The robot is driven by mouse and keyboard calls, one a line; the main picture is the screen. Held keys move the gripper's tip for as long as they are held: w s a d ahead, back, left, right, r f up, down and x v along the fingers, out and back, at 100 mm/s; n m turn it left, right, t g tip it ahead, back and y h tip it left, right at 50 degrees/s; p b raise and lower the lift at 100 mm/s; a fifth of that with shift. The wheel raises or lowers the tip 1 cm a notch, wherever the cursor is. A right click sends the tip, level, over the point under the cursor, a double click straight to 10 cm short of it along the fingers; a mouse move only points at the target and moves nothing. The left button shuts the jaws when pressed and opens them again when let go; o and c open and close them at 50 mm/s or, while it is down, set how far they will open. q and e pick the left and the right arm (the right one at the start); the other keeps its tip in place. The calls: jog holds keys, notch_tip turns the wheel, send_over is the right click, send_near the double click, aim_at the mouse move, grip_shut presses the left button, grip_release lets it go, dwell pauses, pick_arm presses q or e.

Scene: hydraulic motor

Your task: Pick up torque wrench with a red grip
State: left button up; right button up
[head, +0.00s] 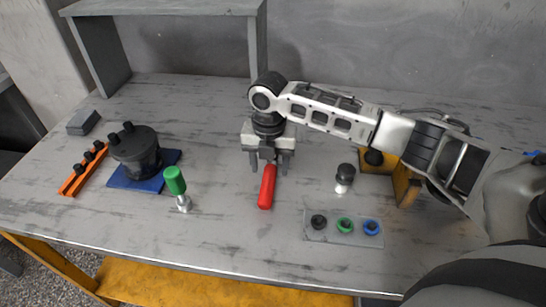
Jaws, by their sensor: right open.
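The torque wrench with a red grip (267,187) is at the middle of the grey workbench, its red handle toward the front edge. Its far end is hidden under my right gripper. My right gripper (269,167) is open and points down, with its fingers on either side of the wrench's far part. I cannot tell whether the fingers touch it. My left gripper does not show.
A black motor (136,150) on a blue mat, an orange rack (74,183) and a green-handled tool (175,182) are at left. A black-knobbed piece (345,175), a plate with rings (318,235) and a yellow block (402,184) are at right. A shelf (165,8) stands behind.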

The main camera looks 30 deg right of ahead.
jog(key=shift+w+d+f, duration=0.1)
jog(key=shift+f, duration=1.35)
grip_shut()
jog(key=shift+r, duration=0.2)
jog(key=shift+w+r, duration=0.1)
jog(key=shift+r, duration=0.45)
jog(key=s+d+r, duration=0.2)
jog(key=s+r, duration=0.9)
jog(key=s, duration=0.3)
jog(key=shift+d+r, duration=0.2)
jog(key=shift+r, duration=0.1)
